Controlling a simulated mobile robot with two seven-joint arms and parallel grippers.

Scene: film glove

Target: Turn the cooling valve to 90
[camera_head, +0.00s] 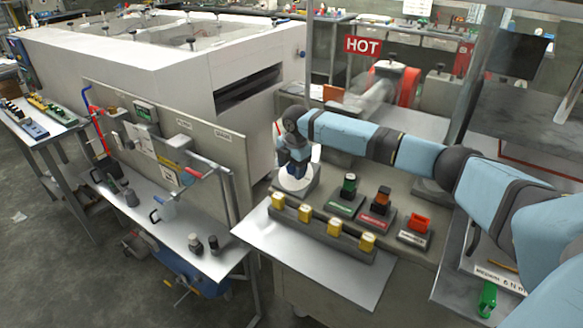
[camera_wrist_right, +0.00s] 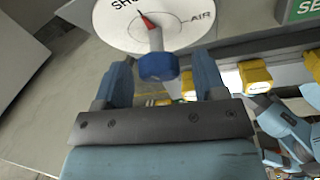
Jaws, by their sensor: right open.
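The valve is a round white dial (camera_wrist_right: 130,22) with a red pointer, partly readable lettering and the word AIR. A blue knob (camera_wrist_right: 158,67) stands out from it on a pale stem. In the head view the dial (camera_head: 297,181) sits on a grey base at the bench's back left, partly covered by my right gripper (camera_head: 295,168). In the wrist view my right gripper (camera_wrist_right: 161,66) is open, with the knob between its fingertips and gaps on both sides. No 90 mark is readable. My left gripper is not in view.
A row of yellow blocks (camera_head: 305,213) stands in front of the dial. A red HOT sign (camera_head: 363,46) hangs behind. The bench's white front plate (camera_head: 320,262) is clear.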

